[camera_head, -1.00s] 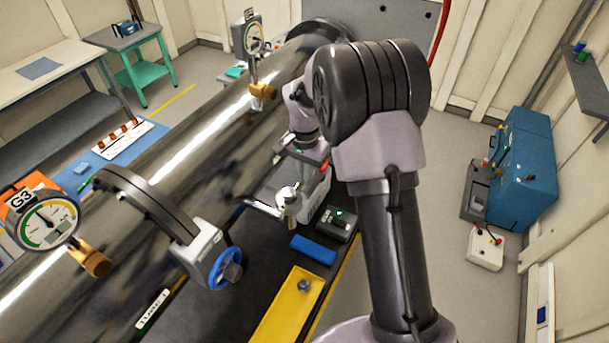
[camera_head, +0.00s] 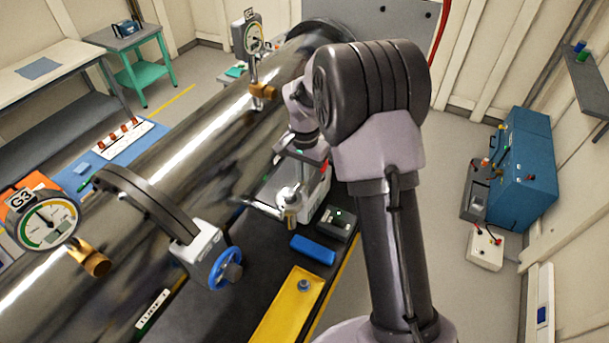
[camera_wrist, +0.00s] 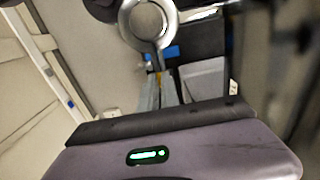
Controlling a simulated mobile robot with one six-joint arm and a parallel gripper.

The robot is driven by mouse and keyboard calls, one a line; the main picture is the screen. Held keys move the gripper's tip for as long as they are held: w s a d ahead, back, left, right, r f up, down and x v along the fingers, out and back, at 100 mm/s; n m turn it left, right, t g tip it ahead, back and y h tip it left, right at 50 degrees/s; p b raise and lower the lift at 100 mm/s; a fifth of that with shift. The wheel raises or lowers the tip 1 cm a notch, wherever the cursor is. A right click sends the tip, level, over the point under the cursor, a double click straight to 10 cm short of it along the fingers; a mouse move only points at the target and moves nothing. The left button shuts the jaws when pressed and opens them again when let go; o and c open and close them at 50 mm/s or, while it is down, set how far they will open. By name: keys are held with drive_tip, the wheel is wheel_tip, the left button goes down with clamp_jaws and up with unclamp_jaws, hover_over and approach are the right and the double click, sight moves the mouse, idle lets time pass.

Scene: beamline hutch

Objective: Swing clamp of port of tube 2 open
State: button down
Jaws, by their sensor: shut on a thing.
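A silver port (camera_head: 290,197) with a round metal clamp stands at the side of the far tube, right of centre in the head view. A small brass-coloured end shows at its lower side. In the wrist view a grey metal ring of the clamp (camera_wrist: 149,21) is at the top, around a dull round face. My gripper (camera_wrist: 158,88) is just below the ring, its fingers close together and shut on a part of the clamp. The exact contact is blurred. In the head view my arm and wrist partly cover the place.
A long shiny tube (camera_head: 180,135) runs diagonally, with a dial gauge (camera_head: 45,220) and a blue handwheel (camera_head: 226,268) at the near end. A blue block (camera_head: 313,250), a dark box (camera_head: 335,223) and a yellow tray (camera_head: 270,318) lie near the port. Open floor lies right of my arm.

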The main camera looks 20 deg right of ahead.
drive_tip(key=s+d+m+b, duration=0.2)
drive_tip(key=s+m+b, duration=1)
drive_tip(key=m+b, duration=0.1)
drive_tip(key=shift+s+b, duration=0.15)
drive_tip(key=shift+b, duration=0.2)
drive_tip(key=shift+d, duration=0.1)
idle(0.4)
drive_tip(key=c, duration=1.6)
unclamp_jaws()
drive_tip(key=shift+s, duration=0.1)
